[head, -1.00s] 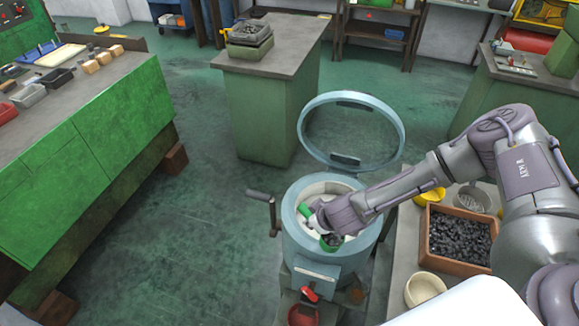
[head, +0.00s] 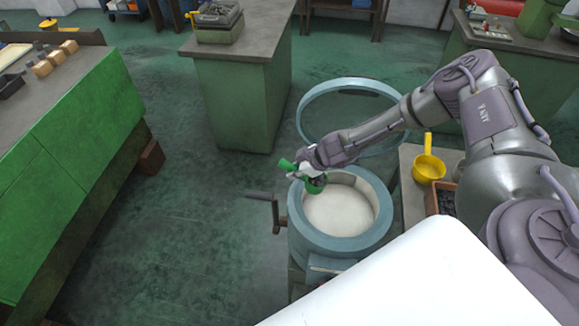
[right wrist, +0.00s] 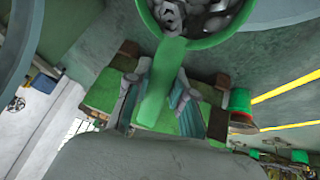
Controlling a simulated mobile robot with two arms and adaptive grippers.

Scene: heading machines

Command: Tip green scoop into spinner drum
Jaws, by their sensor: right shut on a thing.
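The green scoop (head: 315,185) is held over the back-left rim of the spinner drum (head: 296,217). In the right wrist view the bowl of the scoop (right wrist: 218,38) holds grey metal pieces (right wrist: 190,15). My right gripper (head: 305,163) is shut on the scoop's handle; in the right wrist view its fingers (right wrist: 160,95) lie on both sides of the handle. The drum's round lid (head: 310,135) stands open behind it. The pale drum inside (head: 338,213) shows no pieces in its visible part. My left gripper is not in view.
A yellow scoop (head: 428,165) lies on the side bench (head: 412,195) to the right, by a brown box (head: 432,202) of dark pieces. A crank handle (head: 275,210) sticks out at the drum's left. A green cabinet (head: 235,105) stands behind. Floor at left is clear.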

